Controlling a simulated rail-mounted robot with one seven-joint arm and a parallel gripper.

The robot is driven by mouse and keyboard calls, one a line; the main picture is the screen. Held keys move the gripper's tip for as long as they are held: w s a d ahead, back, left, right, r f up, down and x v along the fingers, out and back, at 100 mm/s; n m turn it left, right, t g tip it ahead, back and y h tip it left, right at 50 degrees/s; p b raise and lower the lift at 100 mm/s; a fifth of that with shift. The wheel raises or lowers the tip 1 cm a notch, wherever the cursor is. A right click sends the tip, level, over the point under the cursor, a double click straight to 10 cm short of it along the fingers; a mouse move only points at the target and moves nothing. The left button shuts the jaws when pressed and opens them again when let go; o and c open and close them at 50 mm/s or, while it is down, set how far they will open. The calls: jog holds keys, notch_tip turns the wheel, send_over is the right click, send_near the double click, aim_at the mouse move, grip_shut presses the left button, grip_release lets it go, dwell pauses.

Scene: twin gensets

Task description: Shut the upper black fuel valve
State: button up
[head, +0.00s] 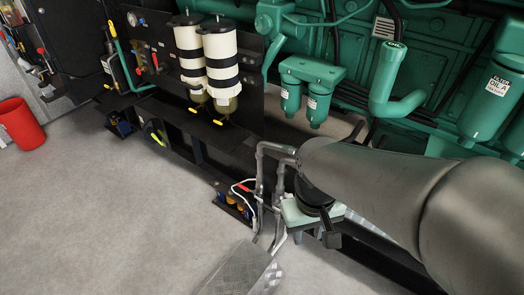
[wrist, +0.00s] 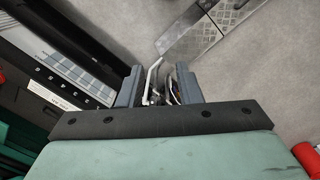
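A black panel (head: 155,50) at upper left in the head view carries two white filters with black bands (head: 222,60). Small valves with red levers (head: 154,60) sit on the panel, and yellow levers (head: 217,122) sit below the filters. I cannot tell which fitting is the upper black fuel valve. My gripper (head: 329,236) hangs at the lower middle, pointing down, well right of and apart from the panel. In the wrist view, its two grey fingers (wrist: 158,78) stand apart with nothing held; pipes and cables show beyond the gap.
Grey pipes (head: 262,180) rise beside my gripper. A green engine (head: 430,60) fills the upper right, with green filters (head: 305,88). A tread-plate (head: 240,272) lies on the floor. A red bin (head: 20,122) stands at far left. The floor at left is clear.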

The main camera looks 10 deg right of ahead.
jog(key=w+d+f+n+g+h+b, duration=0.1)
jog(key=w+f+n+g+h+b, duration=0.1)
jog(key=w+f+n+h+b, duration=0.7)
jog(key=n+t+h+b, duration=0.5)
jog(key=n+t+b, duration=0.5)
jog(key=n+t, duration=0.4)
send_near(273, 196)
jog(key=shift+n+g, duration=0.5)
jog(key=shift+g, duration=0.2)
jog(key=b+x, duration=0.1)
jog(key=x, duration=0.9)
jog(key=shift+w+r+b, duration=0.15)
jog(key=shift+w+b, duration=0.25)
jog(key=shift+w, duration=0.15)
grip_shut()
